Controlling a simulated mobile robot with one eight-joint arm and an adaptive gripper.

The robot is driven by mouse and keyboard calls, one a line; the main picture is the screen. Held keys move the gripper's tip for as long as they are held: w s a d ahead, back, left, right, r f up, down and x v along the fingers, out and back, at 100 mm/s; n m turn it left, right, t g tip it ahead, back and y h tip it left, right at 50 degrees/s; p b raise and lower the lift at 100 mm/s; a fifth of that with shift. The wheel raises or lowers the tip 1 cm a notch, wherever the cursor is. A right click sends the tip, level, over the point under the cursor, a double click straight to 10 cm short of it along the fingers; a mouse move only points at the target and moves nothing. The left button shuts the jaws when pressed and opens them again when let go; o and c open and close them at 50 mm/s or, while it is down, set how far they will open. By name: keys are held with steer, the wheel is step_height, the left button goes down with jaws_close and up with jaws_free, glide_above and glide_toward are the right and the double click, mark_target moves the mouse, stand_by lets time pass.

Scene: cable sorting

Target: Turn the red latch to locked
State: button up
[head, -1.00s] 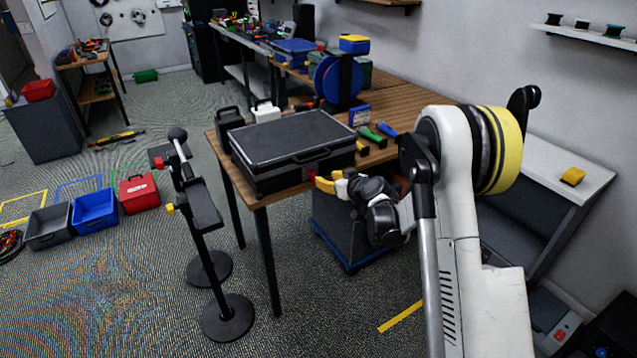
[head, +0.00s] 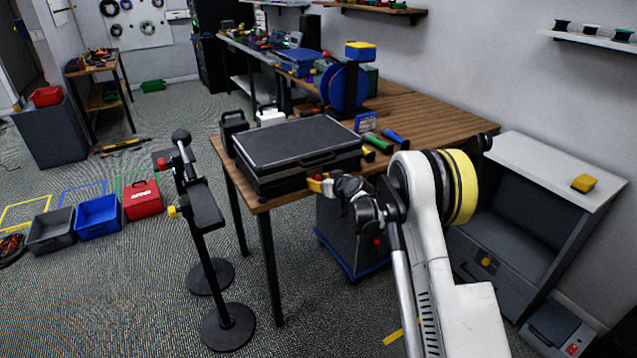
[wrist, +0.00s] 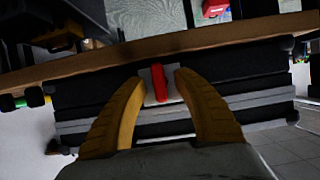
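The black case (head: 300,141) lies closed at the near corner of the wooden table. In the wrist view its front side (wrist: 90,100) shows beyond my fingers. The red latch (wrist: 159,82) is a narrow red bar on a pale plate, roughly upright in that view and slightly tilted. My gripper (wrist: 159,86) has its two yellow fingers open, one on each side of the latch, with narrow gaps seeming to show. In the head view my gripper (head: 319,185) is at the case's front, and it mostly hides the latch. I cannot tell whether a finger touches it.
The wooden table's (head: 440,108) front edge runs just under the case. Green- and blue-handled tools (head: 393,137) lie right of the case. A black stand (head: 207,210) stands on the floor to the left. A grey cart (head: 345,235) is under the table.

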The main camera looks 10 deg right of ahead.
jaws_close()
stand_by(0.3)
steer(key=m+y, duration=0.2)
steer(key=m, duration=0.1)
steer(key=shift+d, duration=0.15)
steer(key=m+y, duration=0.2)
steer(key=m, duration=0.1)
steer(key=shift+f+g, duration=0.1)
steer(key=shift+g, duration=0.2)
steer(key=m+y, duration=0.2)
steer(key=m, duration=0.2)
steer(key=shift+d, duration=0.1)
steer(key=shift+f+m+t+y, duration=0.15)
steer(key=shift+m+t+y, duration=0.6)
steer(key=shift+m, duration=0.95)
